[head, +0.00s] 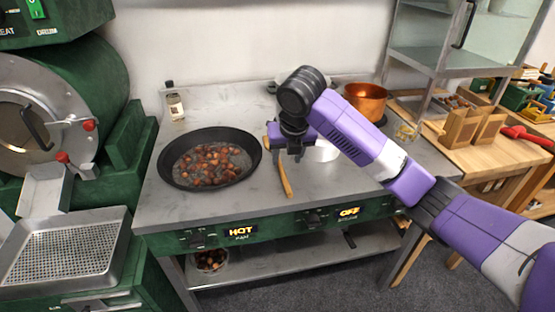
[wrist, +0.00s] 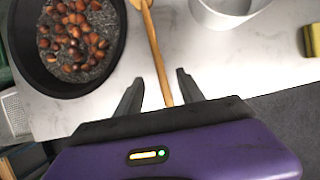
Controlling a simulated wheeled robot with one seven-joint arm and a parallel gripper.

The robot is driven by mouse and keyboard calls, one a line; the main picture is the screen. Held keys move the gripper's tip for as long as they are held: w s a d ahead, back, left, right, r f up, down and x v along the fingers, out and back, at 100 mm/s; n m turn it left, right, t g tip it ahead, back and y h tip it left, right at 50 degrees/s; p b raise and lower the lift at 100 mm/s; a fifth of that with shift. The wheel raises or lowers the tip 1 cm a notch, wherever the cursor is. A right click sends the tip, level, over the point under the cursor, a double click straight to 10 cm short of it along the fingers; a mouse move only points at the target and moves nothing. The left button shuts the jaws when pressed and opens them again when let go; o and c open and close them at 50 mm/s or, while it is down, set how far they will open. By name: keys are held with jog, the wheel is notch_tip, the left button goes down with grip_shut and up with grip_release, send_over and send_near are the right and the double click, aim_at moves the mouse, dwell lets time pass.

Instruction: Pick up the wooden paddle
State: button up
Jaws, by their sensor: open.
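The wooden paddle (head: 284,178) lies on the steel counter, just right of the black pan, with its handle end near the front edge. In the wrist view the paddle's handle (wrist: 158,58) runs between the two fingers of my gripper (wrist: 158,90). My gripper is open, with one finger on each side of the handle and no visible contact. In the head view my gripper (head: 294,150) hangs over the paddle and hides its upper part. The paddle's far end is cut off at the top of the wrist view.
The black pan (head: 167,176) holds many chestnuts in dark grit, close left of the paddle. A white pot (wrist: 225,14) stands close right of it. A copper pot (head: 366,98) stands at the back right. The front of the counter is clear.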

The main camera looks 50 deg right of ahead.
aim_at(283, 172)
jog(key=shift+d+f+n, duration=0.1)
jog(key=shift+f+n, duration=0.2)
jog(key=shift+f, duration=0.1)
jog(key=shift+x, duration=3.55)
jog(key=shift+w, duration=0.1)
grip_shut()
